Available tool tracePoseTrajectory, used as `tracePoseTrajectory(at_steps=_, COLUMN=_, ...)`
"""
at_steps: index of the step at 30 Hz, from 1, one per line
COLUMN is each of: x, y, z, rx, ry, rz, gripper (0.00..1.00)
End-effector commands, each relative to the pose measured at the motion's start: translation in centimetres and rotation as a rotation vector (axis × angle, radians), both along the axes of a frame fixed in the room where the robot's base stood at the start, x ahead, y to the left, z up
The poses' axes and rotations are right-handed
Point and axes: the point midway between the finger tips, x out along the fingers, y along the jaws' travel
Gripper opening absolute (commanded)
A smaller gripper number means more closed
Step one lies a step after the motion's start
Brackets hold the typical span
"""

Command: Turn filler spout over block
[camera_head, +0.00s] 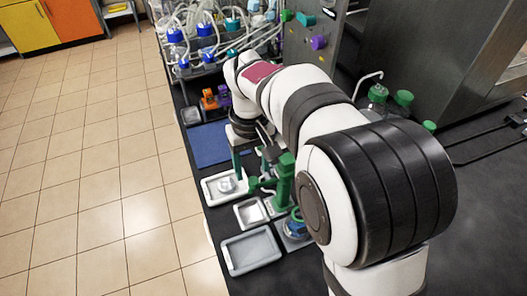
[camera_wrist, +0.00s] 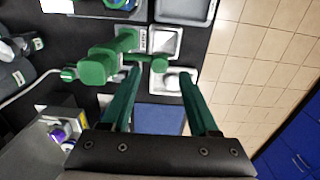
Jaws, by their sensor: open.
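The green filler (camera_head: 286,182) stands upright on the bench beside my arm, partly hidden by it. In the wrist view the filler (camera_wrist: 98,66) shows from above, and its thin green spout (camera_wrist: 147,62) points right with a round end. My gripper (camera_wrist: 159,71) is open and empty; its two long green fingers reach to either side of the spout's end, and I cannot tell whether they touch it. In the head view my gripper (camera_head: 250,178) hangs left of the filler. A pale block (camera_wrist: 172,81) sits in a white tray (camera_wrist: 193,91), just beyond the spout's end.
A small tray (camera_head: 239,222) and a larger grey tray (camera_head: 229,263) lie nearer along the bench edge. A blue mat (camera_head: 208,145) lies farther back. Bottles with tubing (camera_head: 205,42) stand at the rear, and green-capped bottles (camera_head: 377,93) stand to the right of my arm.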

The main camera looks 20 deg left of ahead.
Motion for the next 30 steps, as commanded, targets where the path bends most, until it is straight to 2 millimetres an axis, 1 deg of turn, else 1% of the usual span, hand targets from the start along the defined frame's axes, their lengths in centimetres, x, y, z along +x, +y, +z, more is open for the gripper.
tracePoseTrajectory(at_steps=1, x=-0.1, y=-0.1, z=-1.1, rx=-0.002, ry=0.004, rz=-0.001, gripper=0.61)
tracePoseTrajectory(at_steps=3, x=0.0, y=-0.1, z=-2.3, rx=-0.001, ry=0.001, rz=-0.001, gripper=0.61)
tracePoseTrajectory(at_steps=6, x=0.0, y=0.0, z=-3.3, rx=0.0, ry=0.001, rz=-0.002, gripper=0.61)
tracePoseTrajectory(at_steps=9, x=0.0, y=0.0, z=-3.8, rx=0.001, ry=0.001, rz=-0.002, gripper=0.61)
tracePoseTrajectory(at_steps=15, x=0.0, y=0.0, z=-3.8, rx=0.001, ry=0.0, rz=-0.002, gripper=0.61)
tracePoseTrajectory(at_steps=17, x=0.0, y=0.0, z=-3.8, rx=0.001, ry=0.0, rz=-0.002, gripper=0.52)
tracePoseTrajectory(at_steps=18, x=0.0, y=0.0, z=-3.8, rx=0.001, ry=0.0, rz=-0.002, gripper=0.45)
tracePoseTrajectory(at_steps=20, x=0.0, y=0.0, z=-3.8, rx=0.001, ry=0.0, rz=-0.002, gripper=0.34)
tracePoseTrajectory(at_steps=21, x=0.0, y=0.0, z=-3.8, rx=0.001, ry=0.0, rz=-0.002, gripper=0.27)
tracePoseTrajectory(at_steps=25, x=0.0, y=0.0, z=-3.7, rx=0.001, ry=0.0, rz=-0.002, gripper=0.03)
tracePoseTrajectory(at_steps=26, x=0.0, y=0.0, z=-3.7, rx=0.001, ry=0.0, rz=-0.002, gripper=0.0)
tracePoseTrajectory(at_steps=30, x=0.0, y=0.0, z=-3.7, rx=0.001, ry=0.0, rz=-0.002, gripper=0.0)
